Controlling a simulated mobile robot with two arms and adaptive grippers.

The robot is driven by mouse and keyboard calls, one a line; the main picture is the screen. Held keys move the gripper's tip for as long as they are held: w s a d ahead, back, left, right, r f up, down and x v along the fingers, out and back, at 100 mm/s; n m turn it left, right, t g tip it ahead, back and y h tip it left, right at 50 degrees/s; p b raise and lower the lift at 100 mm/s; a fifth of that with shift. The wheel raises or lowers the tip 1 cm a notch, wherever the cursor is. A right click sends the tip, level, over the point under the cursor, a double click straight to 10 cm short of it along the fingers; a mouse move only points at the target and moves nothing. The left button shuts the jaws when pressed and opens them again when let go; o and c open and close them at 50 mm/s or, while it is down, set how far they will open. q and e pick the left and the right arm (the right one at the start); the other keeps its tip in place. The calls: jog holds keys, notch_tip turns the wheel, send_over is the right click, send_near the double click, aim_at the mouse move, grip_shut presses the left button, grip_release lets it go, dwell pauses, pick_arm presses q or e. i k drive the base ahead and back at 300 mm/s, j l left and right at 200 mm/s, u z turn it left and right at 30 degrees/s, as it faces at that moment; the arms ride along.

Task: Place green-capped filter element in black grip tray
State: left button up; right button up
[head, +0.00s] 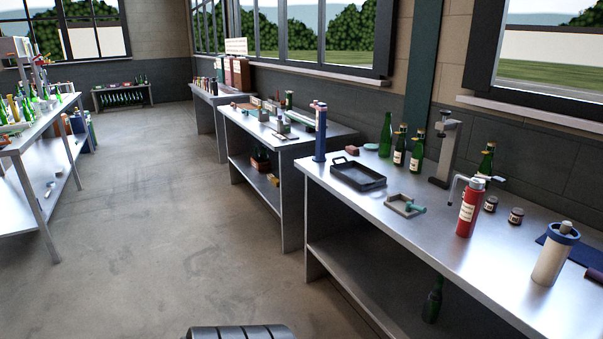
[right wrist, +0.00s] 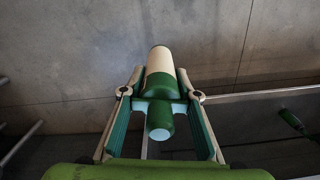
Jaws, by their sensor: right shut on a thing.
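The black grip tray (head: 358,176) lies on the near right metal bench in the head view, looks empty, and has a raised handle at its far left end. In the right wrist view my right gripper (right wrist: 160,85) is shut on the green-capped filter element (right wrist: 159,62). The element has a cream body, a green band and a green end with a pale blue tip. The floor shows behind it. My right gripper and the element do not show in the head view. My left gripper is in neither view.
On the tray's bench (head: 440,235) stand a blue cylinder (head: 320,133), a small grey holder (head: 404,206), a red bottle (head: 470,207), a white canister (head: 555,254), green bottles (head: 386,135) and a clamp stand (head: 444,150). Open floor (head: 160,230) lies left of the bench.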

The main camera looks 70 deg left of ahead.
aim_at(357, 177)
jog(key=j+u, duration=0.2)
jog(key=j, duration=0.25)
jog(key=i+j+u, duration=0.15)
jog(key=j, duration=0.25)
jog(key=i+j+u, duration=0.2)
jog(key=j, duration=0.2)
jog(key=j+u, duration=0.15)
jog(key=j, duration=0.3)
jog(key=i+j+u, duration=0.2)
jog(key=j, duration=0.15)
